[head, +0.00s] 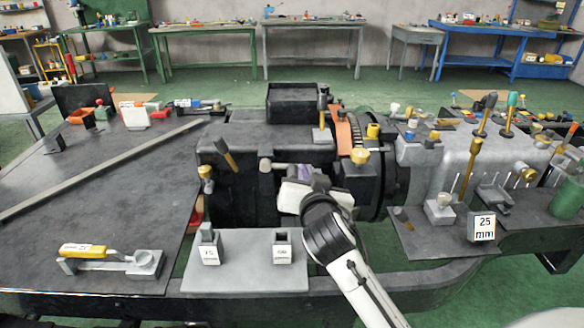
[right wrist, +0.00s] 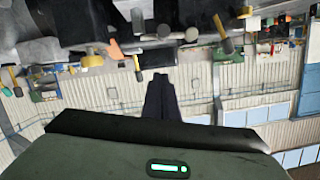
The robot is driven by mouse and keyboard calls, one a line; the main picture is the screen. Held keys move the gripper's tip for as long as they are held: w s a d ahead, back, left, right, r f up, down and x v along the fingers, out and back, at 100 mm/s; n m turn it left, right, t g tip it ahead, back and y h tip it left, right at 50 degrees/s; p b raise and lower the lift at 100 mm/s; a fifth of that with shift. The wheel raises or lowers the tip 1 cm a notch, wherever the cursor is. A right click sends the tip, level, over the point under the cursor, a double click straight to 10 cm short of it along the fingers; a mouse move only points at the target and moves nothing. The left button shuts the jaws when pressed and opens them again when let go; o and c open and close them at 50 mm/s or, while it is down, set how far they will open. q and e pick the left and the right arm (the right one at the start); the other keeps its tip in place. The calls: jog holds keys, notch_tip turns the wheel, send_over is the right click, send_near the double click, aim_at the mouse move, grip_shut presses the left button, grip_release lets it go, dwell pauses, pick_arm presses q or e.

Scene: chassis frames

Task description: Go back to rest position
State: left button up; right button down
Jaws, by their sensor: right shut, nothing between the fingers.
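My right arm comes in from the bottom right in the head view. Its white and black wrist and right gripper (head: 298,186) are at the dark machine (head: 240,150) in the middle of the bench, in front of its central opening. The fingertips are mostly hidden there. In the right wrist view the two dark fingers (right wrist: 160,82) are together, shut and empty, and point at the upper part of the picture. My left gripper is not in view.
A grey plate with two small labelled blocks (head: 210,248) lies left of my forearm. A block marked 25 mm (head: 482,227) stands to the right. A yellow-handled tool (head: 82,250) lies at the left front. The left bench plate (head: 110,200) is largely clear.

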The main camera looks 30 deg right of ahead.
jog(key=shift+s, duration=0.15)
jog(key=s+a+f+n+g+y, duration=0.1)
jog(key=s+a+f+n+y, duration=0.3)
jog(key=f, duration=0.7)
jog(key=s+a+f+n+g+y, duration=0.25)
jog(key=s+a+f, duration=0.3)
jog(key=f, duration=0.55)
jog(key=s+a+f+n+g+y, duration=0.1)
jog(key=s+a+f+n, duration=0.1)
jog(key=s+a+f, duration=0.2)
jog(key=s+a+f+n+y, duration=0.2)
jog(key=s+a+f, duration=0.2)
jog(key=s+f, duration=0.3)
jog(key=s, duration=0.5)
jog(key=shift+a+f+g, duration=0.2)
jog(key=shift+f+g, duration=0.15)
jog(key=shift+f, duration=0.05)
